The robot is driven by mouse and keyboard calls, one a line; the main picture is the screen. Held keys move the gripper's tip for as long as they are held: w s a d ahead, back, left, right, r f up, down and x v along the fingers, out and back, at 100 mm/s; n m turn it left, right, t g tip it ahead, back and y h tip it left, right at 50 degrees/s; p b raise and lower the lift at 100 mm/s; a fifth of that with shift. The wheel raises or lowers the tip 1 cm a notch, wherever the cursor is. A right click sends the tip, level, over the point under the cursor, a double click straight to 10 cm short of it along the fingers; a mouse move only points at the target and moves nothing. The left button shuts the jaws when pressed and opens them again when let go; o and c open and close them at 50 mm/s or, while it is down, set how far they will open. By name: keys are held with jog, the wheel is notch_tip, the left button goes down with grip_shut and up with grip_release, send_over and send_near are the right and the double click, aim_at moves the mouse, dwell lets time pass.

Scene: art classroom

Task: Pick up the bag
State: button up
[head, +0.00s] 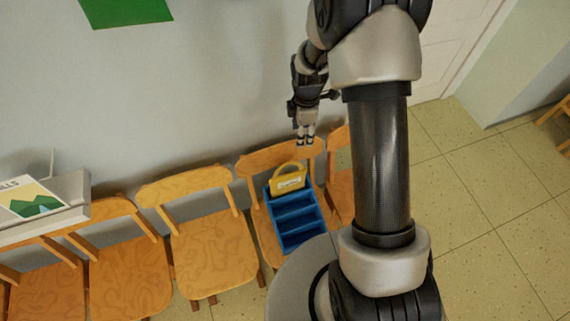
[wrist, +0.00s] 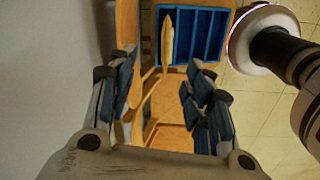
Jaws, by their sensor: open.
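The yellow bag (head: 289,181) with a looped handle and a pale label stands upright at the back end of a blue divided tray (head: 297,226). In the wrist view the bag (wrist: 168,42) shows nearly edge-on as a thin strip at the tray's (wrist: 208,62) left side. Its lower part is hidden by the tray. My gripper (head: 304,141) is above and behind the bag, near the wall, apart from it. In the wrist view my gripper (wrist: 165,95) is open and empty, its fingers wide apart, with the bag ahead of the gap.
The tray rests on a wooden chair (head: 254,160) in a row of chairs along the grey wall (head: 190,90). The chair backs stand close under my gripper. A white box (head: 75,205) with a picture lies at the left. Tiled floor (head: 480,220) is clear at the right.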

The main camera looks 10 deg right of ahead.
notch_tip(320, 180, down, 8)
jog(key=n, duration=0.2)
jog(key=b, duration=0.3)
send_near(301, 170)
jog(key=shift+g, duration=0.3)
jog(key=f, duration=0.2)
jog(key=w+f, duration=0.1)
jog(key=f, duration=0.2)
jog(key=shift+f, duration=0.1)
jog(key=shift+s+f+b, duration=0.1)
jog(key=shift+f+b, duration=0.8)
jog(key=shift+f, duration=2.2)
jog(key=shift+r, duration=0.1)
jog(key=shift+c, duration=0.6)
grip_shut()
